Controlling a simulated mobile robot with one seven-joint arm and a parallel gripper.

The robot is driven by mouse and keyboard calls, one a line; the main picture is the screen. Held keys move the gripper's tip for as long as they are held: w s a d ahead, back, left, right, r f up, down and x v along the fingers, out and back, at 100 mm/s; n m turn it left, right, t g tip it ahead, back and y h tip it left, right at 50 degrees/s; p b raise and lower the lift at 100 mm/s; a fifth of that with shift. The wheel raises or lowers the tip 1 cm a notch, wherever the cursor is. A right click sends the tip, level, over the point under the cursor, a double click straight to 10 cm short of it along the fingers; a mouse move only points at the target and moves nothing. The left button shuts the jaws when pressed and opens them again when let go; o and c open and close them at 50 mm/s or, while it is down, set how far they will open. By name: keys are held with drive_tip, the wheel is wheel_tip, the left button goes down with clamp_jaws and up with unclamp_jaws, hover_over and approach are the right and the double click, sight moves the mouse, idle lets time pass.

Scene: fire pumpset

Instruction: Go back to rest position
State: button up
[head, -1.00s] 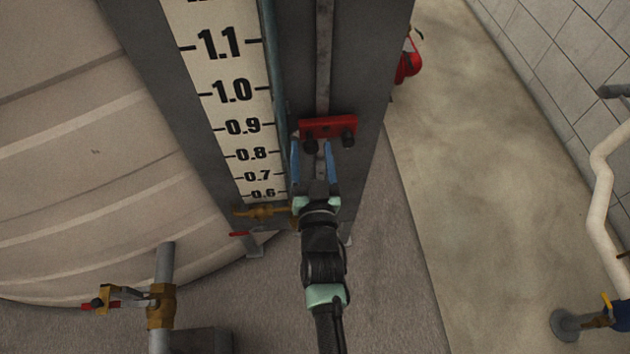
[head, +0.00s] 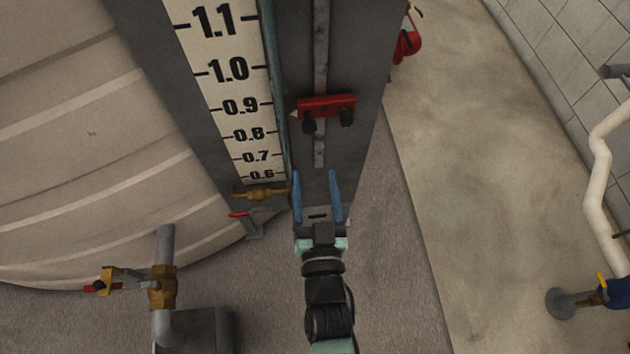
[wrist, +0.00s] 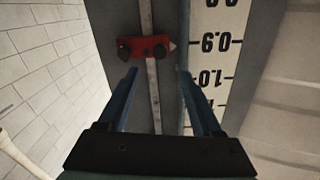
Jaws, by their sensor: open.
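My gripper (head: 317,197) is open and empty, its two blue fingers apart in the head view. It is below the red slider (head: 326,106), which has two dark knobs and sits on a vertical rail (head: 321,40) on the grey gauge panel. The slider's pointed left end is just under the 0.9 mark of the white scale (head: 237,90). In the wrist view, the gripper (wrist: 157,75) shows at the bottom with the red slider (wrist: 146,49) ahead of it, apart from the fingers.
A large pale tank (head: 80,150) stands at the left. A brass valve (head: 262,192) is close left of my gripper. A grey pipe with a brass valve (head: 161,287) rises at lower left. White pipework (head: 598,180) runs along the right wall.

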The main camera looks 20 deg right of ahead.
idle(0.3)
drive_tip(key=w+a+r+n+t+y+p, duration=0.15)
drive_tip(key=w+r, duration=0.25)
drive_tip(key=r, duration=0.7)
drive_tip(key=w+a+r+n+t+y, duration=0.1)
drive_tip(key=w+a+r+t, duration=0.15)
drive_tip(key=r, duration=0.75)
drive_tip(key=w+a+r+n+t+y+p, duration=0.15)
drive_tip(key=w+r, duration=0.35)
drive_tip(key=r, duration=0.6)
drive_tip(key=s+a+r+t, duration=0.1)
drive_tip(key=s+r, duration=0.3)
drive_tip(key=r, duration=0.6)
drive_tip(key=s+a+r+n+t+y+p, duration=0.1)
drive_tip(key=s+a+r+t, duration=0.1)
drive_tip(key=r, duration=0.8)
drive_tip(key=s+a+r+t, duration=0.2)
drive_tip(key=s+r, duration=0.4)
drive_tip(key=r, duration=0.5)
drive_tip(key=shift+a+n+y+p, duration=0.3)
drive_tip(key=shift+a+y+p, duration=0.1)
drive_tip(key=shift+a, duration=0.5)
